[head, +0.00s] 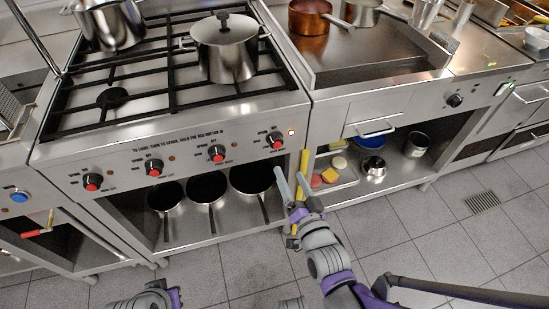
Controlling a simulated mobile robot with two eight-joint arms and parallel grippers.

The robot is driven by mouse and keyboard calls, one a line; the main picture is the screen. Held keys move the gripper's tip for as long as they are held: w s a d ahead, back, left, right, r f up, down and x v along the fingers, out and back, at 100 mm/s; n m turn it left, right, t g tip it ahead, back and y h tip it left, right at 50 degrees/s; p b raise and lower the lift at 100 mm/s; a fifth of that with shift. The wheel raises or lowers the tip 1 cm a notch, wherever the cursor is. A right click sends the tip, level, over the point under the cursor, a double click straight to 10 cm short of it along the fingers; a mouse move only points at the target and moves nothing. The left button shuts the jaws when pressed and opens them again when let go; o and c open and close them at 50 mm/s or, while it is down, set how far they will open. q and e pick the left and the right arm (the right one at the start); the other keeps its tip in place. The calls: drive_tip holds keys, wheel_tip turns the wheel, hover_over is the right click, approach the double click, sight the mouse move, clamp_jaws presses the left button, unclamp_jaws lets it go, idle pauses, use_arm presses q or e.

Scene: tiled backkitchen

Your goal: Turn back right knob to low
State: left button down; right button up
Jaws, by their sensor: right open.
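The steel gas stove has a front panel (120,152) with a row of black knobs with red centres. The rightmost knob (275,139) is beside a small lit indicator (291,132). The other knobs are the third (217,153), the second (154,167) and the leftmost (92,181). Their labels are too small to read, so I cannot tell which is the back right one or its setting. My right gripper (294,184) is open and empty, below and right of the rightmost knob and apart from it. Only a piece of my left arm shows at the bottom left.
A steel lidded pot (225,48) stands on the right burners, and another pot (108,22) at the back left. Black pans (205,188) sit on the shelf below. A griddle counter (370,62) adjoins on the right.

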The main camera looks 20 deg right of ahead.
sight(278, 145)
drive_tip(key=shift+t, duration=0.3)
drive_tip(key=w, duration=0.5)
drive_tip(key=w+b, duration=0.1)
drive_tip(key=w, duration=0.5)
drive_tip(key=shift+a, duration=0.2)
drive_tip(key=shift+s, duration=0.1)
clamp_jaws()
